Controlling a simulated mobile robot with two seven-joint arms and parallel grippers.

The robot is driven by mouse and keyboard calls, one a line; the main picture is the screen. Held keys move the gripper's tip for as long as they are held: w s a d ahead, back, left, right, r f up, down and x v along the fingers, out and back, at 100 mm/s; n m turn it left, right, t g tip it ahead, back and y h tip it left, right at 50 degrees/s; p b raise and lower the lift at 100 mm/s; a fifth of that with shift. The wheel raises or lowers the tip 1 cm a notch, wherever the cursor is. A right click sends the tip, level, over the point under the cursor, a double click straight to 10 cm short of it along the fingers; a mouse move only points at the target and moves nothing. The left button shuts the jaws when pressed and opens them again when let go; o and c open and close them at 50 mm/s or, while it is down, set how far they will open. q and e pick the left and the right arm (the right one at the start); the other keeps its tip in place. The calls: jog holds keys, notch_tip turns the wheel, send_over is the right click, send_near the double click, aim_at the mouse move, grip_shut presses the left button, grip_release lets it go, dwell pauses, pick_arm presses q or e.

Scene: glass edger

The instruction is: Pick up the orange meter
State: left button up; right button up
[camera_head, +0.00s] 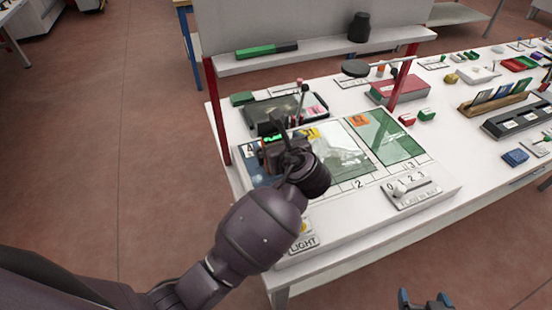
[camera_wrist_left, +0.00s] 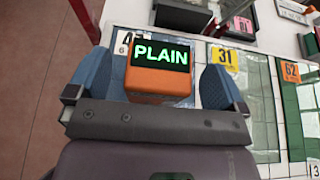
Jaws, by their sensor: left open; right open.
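The orange meter (camera_wrist_left: 160,84) is a small orange block with a black screen reading "PLAIN" in green letters. In the left wrist view it sits between the two blue fingers of my left gripper (camera_wrist_left: 155,92), which is open, with a gap visible on both sides. In the head view the meter (camera_head: 272,151) is partly hidden behind my left wrist, near the panel marked 4, and my left gripper (camera_head: 284,143) is over it. My right gripper (camera_head: 426,301) is open and empty at the bottom edge, apart from the table.
The white table (camera_head: 340,215) holds glass panels, including a green one (camera_head: 385,136), and a numbered switch block (camera_head: 412,190). A shelf on red posts (camera_head: 221,120) stands behind the meter. A black tray (camera_head: 282,108) lies under it. Several small items lie on the right.

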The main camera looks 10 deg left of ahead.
pick_arm(q)
jog(key=shift+w+a+f, duration=0.15)
jog(key=shift+w, duration=0.05)
jog(key=c, duration=1.2)
jog(key=shift+r, duration=0.2)
